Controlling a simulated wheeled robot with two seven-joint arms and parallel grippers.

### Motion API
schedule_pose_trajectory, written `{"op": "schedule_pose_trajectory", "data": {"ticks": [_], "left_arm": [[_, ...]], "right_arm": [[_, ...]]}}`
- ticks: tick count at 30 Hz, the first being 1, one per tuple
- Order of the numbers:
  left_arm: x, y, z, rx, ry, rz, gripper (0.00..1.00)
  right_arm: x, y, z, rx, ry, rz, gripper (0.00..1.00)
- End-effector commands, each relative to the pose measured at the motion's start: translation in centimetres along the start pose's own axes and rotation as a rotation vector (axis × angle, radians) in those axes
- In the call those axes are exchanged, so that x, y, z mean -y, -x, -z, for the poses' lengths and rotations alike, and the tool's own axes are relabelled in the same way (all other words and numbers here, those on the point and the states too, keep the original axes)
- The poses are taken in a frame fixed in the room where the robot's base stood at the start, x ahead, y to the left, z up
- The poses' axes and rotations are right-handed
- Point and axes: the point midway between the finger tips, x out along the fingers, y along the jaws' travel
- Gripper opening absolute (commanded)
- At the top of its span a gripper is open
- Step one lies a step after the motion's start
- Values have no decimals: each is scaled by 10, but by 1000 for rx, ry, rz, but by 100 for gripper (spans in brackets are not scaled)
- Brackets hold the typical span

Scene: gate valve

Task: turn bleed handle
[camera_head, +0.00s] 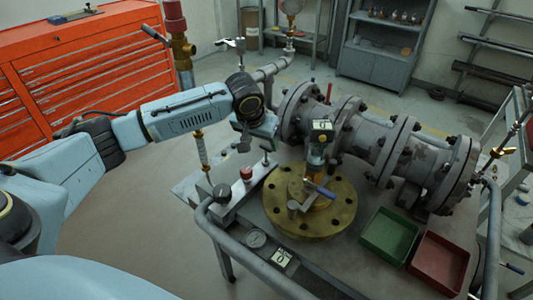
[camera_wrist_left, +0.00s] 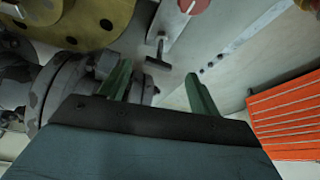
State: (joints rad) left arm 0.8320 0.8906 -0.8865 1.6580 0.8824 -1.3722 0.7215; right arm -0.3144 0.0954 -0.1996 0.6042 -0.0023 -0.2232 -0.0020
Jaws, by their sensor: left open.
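A small dark T-shaped handle (camera_wrist_left: 158,55) stands on a grey plate beside a red knob (camera_wrist_left: 193,4) in the left wrist view. It looks like the bleed handle, though no label shows. In the head view the T-shaped handle (camera_head: 266,158) is just below my left gripper (camera_head: 244,145), near the red knob (camera_head: 246,172). My left gripper's two green fingers (camera_wrist_left: 158,90) are spread and empty. The handle shows beyond the fingertips, between them in the picture, with no visible contact. My right gripper is not in view.
A large flanged grey pipe (camera_head: 365,143) lies behind and right of my left gripper. A brass flange (camera_head: 335,220) with a blue lever (camera_head: 320,188) sits on the bench. Green (camera_head: 389,235) and red (camera_head: 440,262) trays are at right. An orange tool cabinet (camera_head: 85,75) stands at left.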

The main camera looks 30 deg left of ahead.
Motion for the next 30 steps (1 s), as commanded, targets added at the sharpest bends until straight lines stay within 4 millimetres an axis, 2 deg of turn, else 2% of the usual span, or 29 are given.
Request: {"op": "schedule_pose_trajectory", "data": {"ticks": [1, 3, 9, 15, 23, 26, 30], "left_arm": [[0, -14, -1, 2, 1, 1, 63], [-1, -28, -1, 1, 1, 0, 63], [-1, -60, 0, 0, -1, 0, 63], [0, -73, 0, -1, -1, 0, 63], [0, -74, 0, -2, -2, -1, 63], [0, -74, 0, -2, -2, -1, 53], [0, -74, 0, -1, -1, -1, 35]], "right_arm": [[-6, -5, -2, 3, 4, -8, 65], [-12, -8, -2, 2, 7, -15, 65], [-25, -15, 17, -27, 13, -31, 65], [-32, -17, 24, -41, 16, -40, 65], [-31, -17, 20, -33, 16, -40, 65], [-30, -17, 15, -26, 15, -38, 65], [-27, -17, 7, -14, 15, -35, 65]]}}
